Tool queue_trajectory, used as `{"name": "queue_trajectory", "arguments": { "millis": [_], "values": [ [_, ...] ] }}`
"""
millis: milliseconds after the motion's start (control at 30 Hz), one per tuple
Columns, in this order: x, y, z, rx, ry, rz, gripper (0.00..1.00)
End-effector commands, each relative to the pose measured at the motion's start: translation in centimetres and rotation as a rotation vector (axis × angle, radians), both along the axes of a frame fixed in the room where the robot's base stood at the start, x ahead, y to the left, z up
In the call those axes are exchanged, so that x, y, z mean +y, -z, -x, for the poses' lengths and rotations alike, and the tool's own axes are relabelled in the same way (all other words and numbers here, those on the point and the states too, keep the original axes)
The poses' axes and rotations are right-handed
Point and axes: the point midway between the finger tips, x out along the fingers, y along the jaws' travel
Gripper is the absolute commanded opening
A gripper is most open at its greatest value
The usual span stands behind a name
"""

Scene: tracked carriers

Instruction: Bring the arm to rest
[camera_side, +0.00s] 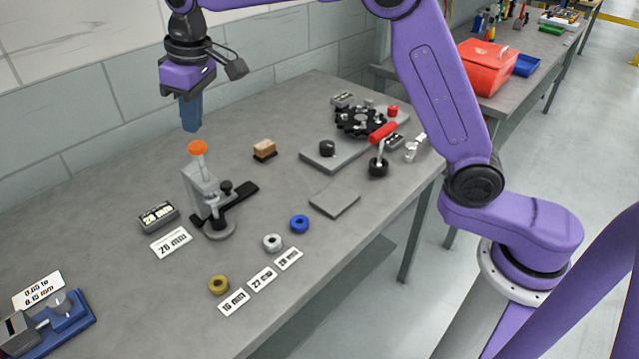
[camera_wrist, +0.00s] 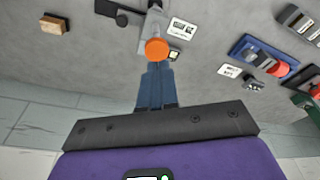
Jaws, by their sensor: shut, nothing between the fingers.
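My gripper (camera_side: 190,112) hangs in the air near the wall, above the back left part of the bench, with its blue fingers pointing down. The fingers are together and hold nothing. Below it stands a grey fixture (camera_side: 201,185) with an orange knob (camera_side: 197,148) on top; a gap shows between the fingertips and the knob in the side view. In the wrist view the gripper's fingers (camera_wrist: 156,82) end just beside the orange knob (camera_wrist: 156,49) in the picture.
The grey bench (camera_side: 100,195) holds a wooden block (camera_side: 264,150), blue (camera_side: 299,224), silver (camera_side: 272,242) and brass (camera_side: 218,284) rings by labels, a black toothed wheel (camera_side: 358,122), a red-handled tool (camera_side: 382,133) and a blue-based device (camera_side: 62,319). The tiled wall (camera_side: 120,75) is close behind.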

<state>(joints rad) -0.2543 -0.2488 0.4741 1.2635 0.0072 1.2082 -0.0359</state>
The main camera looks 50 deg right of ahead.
Motion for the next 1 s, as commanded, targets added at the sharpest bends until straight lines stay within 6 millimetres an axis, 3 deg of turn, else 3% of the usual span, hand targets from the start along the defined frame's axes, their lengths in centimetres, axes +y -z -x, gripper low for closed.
{"name": "queue_trajectory", "arguments": {
  "millis": [167,467,767,1000],
  "values": [
    [-0.6,0.1,3.4,0.016,-0.059,0.009,0.00],
    [-3.4,1.0,11.7,0.046,-0.188,0.032,0.00],
    [-8.1,2.8,20.7,0.073,-0.317,0.059,0.00],
    [-13.0,4.8,28.0,0.093,-0.419,0.084,0.00]
  ]
}}
